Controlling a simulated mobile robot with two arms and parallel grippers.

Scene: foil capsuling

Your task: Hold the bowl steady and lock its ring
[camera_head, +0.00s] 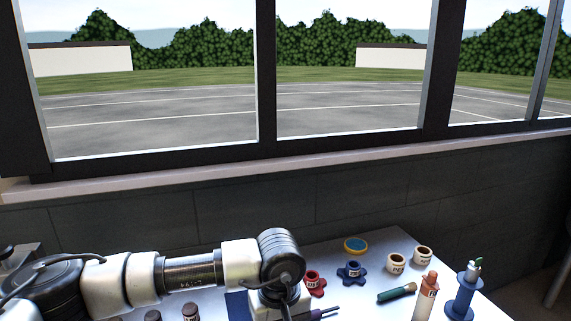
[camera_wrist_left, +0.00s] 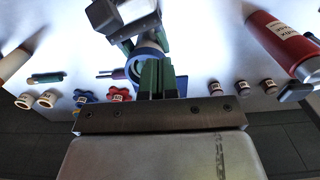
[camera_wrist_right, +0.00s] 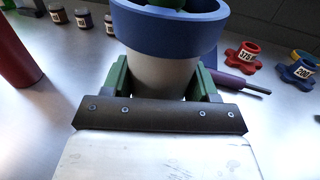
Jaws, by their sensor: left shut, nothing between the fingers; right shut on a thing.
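The bowl (camera_wrist_right: 165,77) is a pale grey cup with a wide blue ring (camera_wrist_right: 170,34) around its top in the right wrist view. My right gripper (camera_wrist_right: 162,82) is shut on the bowl, one green finger on each side below the ring. The bowl looks upright. My left gripper (camera_wrist_left: 158,68) is shut and empty, with its green fingers close together beside the blue ring (camera_wrist_left: 150,57) in the left wrist view. A green fingertip shows at the ring's top in the right wrist view; I cannot tell whether it touches. The head view hides the bowl and both gripper tips.
A red lobed piece (camera_head: 315,281), a blue lobed piece (camera_head: 351,271), two cream cups (camera_head: 396,263) and a green-handled tool (camera_head: 397,293) lie to the right. A pink bottle (camera_head: 427,297) and a blue stand (camera_head: 462,297) rise nearby. A red cylinder (camera_wrist_right: 14,55) stands left in the right wrist view.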

